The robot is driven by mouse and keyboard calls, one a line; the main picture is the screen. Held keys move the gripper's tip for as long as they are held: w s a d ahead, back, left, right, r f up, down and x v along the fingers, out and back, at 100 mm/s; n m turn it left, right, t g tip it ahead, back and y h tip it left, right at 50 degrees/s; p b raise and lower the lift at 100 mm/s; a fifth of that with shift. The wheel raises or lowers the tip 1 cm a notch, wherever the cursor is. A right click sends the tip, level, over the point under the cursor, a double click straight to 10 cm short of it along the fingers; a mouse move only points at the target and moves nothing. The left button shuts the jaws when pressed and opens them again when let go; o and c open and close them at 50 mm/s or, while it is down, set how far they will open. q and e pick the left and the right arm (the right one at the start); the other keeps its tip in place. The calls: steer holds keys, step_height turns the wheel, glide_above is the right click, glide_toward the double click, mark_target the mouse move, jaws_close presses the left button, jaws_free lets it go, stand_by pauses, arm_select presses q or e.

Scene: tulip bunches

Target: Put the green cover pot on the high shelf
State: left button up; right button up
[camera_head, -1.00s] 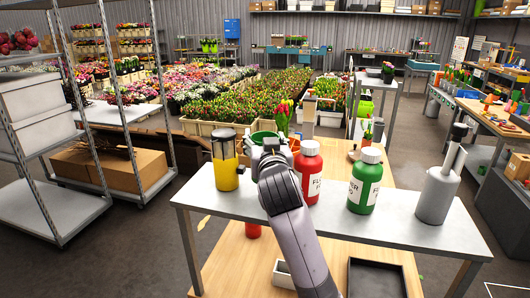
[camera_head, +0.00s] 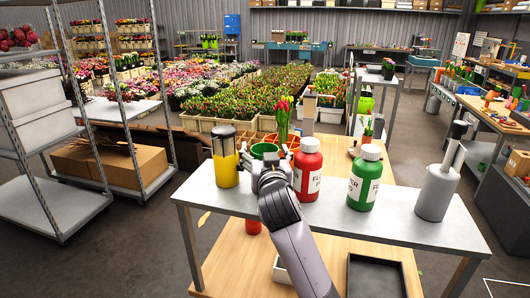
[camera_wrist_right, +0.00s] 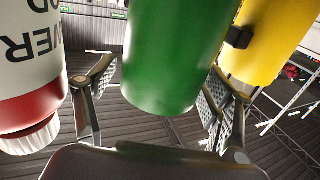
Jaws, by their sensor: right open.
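The green cover pot (camera_head: 265,149) is upright at the high shelf, the grey raised board (camera_head: 395,232). It is between a yellow jar with a dark lid (camera_head: 226,172) and a red bottle (camera_head: 306,170). My right gripper (camera_head: 268,160) is in front of the pot and hides its lower part, so its base is not seen. In the upside-down right wrist view, the pot (camera_wrist_right: 170,55) shows between the two spread fingers (camera_wrist_right: 160,100), with space on both sides. My left gripper is not in view.
A green bottle (camera_head: 365,178) and a grey pump bottle (camera_head: 437,185) stand further right on the shelf. Potted tulips (camera_head: 283,118) rise behind the pot. The red bottle (camera_wrist_right: 30,70) and yellow jar (camera_wrist_right: 268,40) flank the gripper closely. Clear board lies between the green and grey bottles.

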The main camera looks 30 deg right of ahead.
steer(key=shift+r, duration=0.15)
steer(key=b+v, duration=0.3)
steer(key=v, duration=0.9)
stand_by(0.4)
